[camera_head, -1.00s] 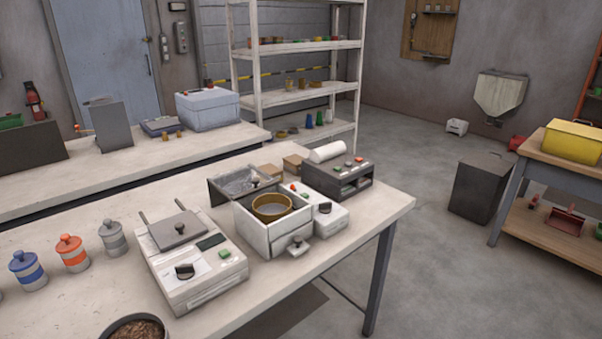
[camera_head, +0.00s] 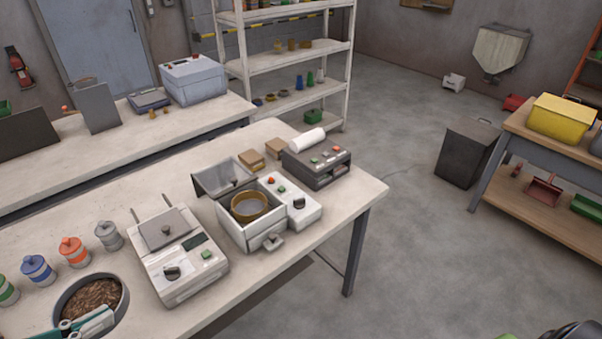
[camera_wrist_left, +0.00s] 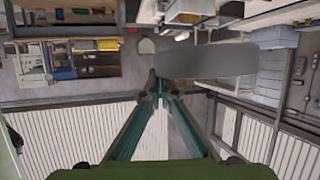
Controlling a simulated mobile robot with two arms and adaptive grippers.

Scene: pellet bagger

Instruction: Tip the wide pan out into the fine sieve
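The wide pan (camera_head: 124,303) is a round grey pan of brown pellets at the lower left in the head view. Its grey side also shows in the left wrist view (camera_wrist_left: 215,62). My left gripper (camera_head: 84,325) has teal fingers closed at the pan's near rim; its tips also meet at the pan's edge in the wrist view (camera_wrist_left: 160,93). The pan looks level and raised off the table. A brass-rimmed sieve (camera_head: 251,217), seemingly the fine sieve, sits in an open white box, its grey mesh bare.
A white scale-like device (camera_head: 182,283) stands between pan and sieve. Several lidded jars, including an orange one (camera_head: 74,253), line up behind the pan. The sieve box's lid (camera_head: 222,178) stands open at the back. A dark control unit (camera_head: 318,163) stands to the right.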

